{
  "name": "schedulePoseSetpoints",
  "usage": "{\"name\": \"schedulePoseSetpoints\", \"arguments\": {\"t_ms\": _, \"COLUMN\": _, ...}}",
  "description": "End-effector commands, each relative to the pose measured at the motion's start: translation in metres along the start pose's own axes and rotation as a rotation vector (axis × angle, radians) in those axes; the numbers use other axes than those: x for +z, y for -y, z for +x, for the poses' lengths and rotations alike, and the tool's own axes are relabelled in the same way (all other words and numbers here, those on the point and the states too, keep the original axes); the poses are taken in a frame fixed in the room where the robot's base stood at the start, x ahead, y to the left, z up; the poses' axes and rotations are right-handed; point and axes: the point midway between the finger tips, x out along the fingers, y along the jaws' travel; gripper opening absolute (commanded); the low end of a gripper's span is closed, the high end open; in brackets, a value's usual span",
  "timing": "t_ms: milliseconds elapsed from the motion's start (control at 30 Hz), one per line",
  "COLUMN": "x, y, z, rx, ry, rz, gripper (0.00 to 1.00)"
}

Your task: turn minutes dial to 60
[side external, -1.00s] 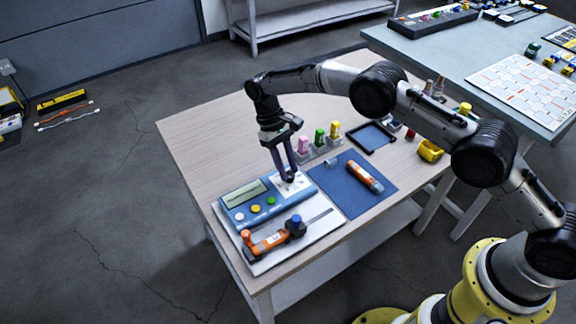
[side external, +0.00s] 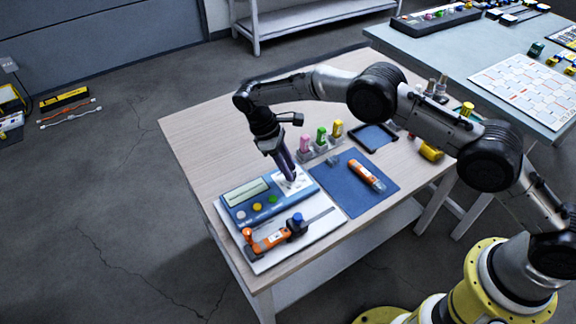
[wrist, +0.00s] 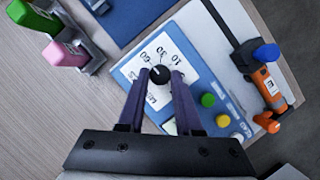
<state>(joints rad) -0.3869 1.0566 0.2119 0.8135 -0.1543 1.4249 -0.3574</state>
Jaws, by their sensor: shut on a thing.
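The blue timer unit (side external: 232,207) lies on a white board (side external: 262,262) on the wooden table. The minutes dial is a small black round knob (wrist: 159,73) on that face. My gripper (side external: 292,180) comes down tilted, its purple fingers shut on the knob, one on each side. In the wrist view the fingertips (wrist: 160,79) flank the knob. I cannot make out a pointer, so the dial's setting is unclear. In the side view the fingers hide the knob.
An orange tool with a blue knob (side external: 297,219) lies on the white board beside the timer. A blue mat (side external: 345,195) with an orange pen-like device (side external: 366,175) is to the right. Pink, green and yellow blocks (side external: 321,138) stand in a holder behind my gripper.

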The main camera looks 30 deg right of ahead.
Motion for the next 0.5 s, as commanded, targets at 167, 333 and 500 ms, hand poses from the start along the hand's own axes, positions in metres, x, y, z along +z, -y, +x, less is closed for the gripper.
{"name": "schedulePoseSetpoints", "arguments": {"t_ms": 167, "x": -0.0001, "y": -0.0004, "z": -0.0003, "rx": 0.005, "ry": -0.001, "rz": -0.007, "gripper": 0.0}}
{"name": "schedulePoseSetpoints", "arguments": {"t_ms": 333, "x": -0.0001, "y": -0.0004, "z": -0.0003, "rx": 0.004, "ry": -0.001, "rz": -0.006, "gripper": 0.0}}
{"name": "schedulePoseSetpoints", "arguments": {"t_ms": 500, "x": -0.0002, "y": -0.0003, "z": -0.0002, "rx": 0.004, "ry": -0.001, "rz": -0.006, "gripper": 0.5}}
